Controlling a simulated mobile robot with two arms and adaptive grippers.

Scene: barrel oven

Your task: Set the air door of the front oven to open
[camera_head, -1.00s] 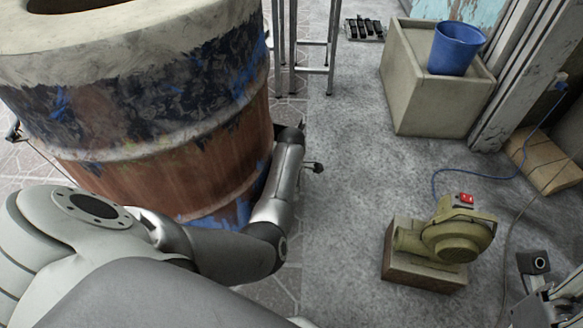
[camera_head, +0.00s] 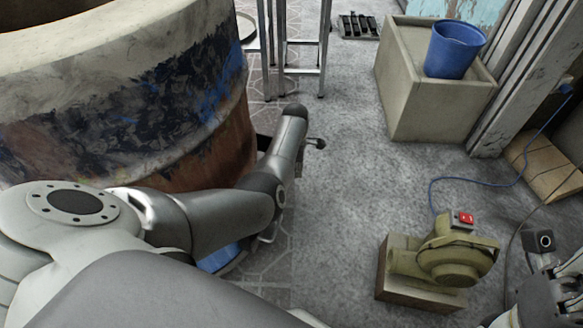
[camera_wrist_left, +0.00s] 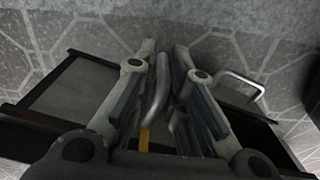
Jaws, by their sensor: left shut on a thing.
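The front oven is a big barrel (camera_head: 150,105) with a pale concrete rim and chipped blue and rust paint, at the left of the head view. My left arm reaches along its side; its gripper is mostly hidden behind the arm there. In the left wrist view, my left gripper (camera_wrist_left: 165,60) is shut on a grey curved metal handle (camera_wrist_left: 156,95). Dark-framed metalwork with a grey panel (camera_wrist_left: 75,92) lies beneath the fingers, seemingly the air door area; its position cannot be told. My right gripper (camera_head: 545,290) shows partly at the lower right edge, its jaws unclear.
A second bent metal handle (camera_wrist_left: 245,88) shows right of the fingers. A yellow-green blower (camera_head: 450,255) with a red switch sits on a block at right. A concrete box (camera_head: 430,100) carries a blue bucket (camera_head: 455,48). Metal stand legs (camera_head: 322,60) are behind. The floor between is clear.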

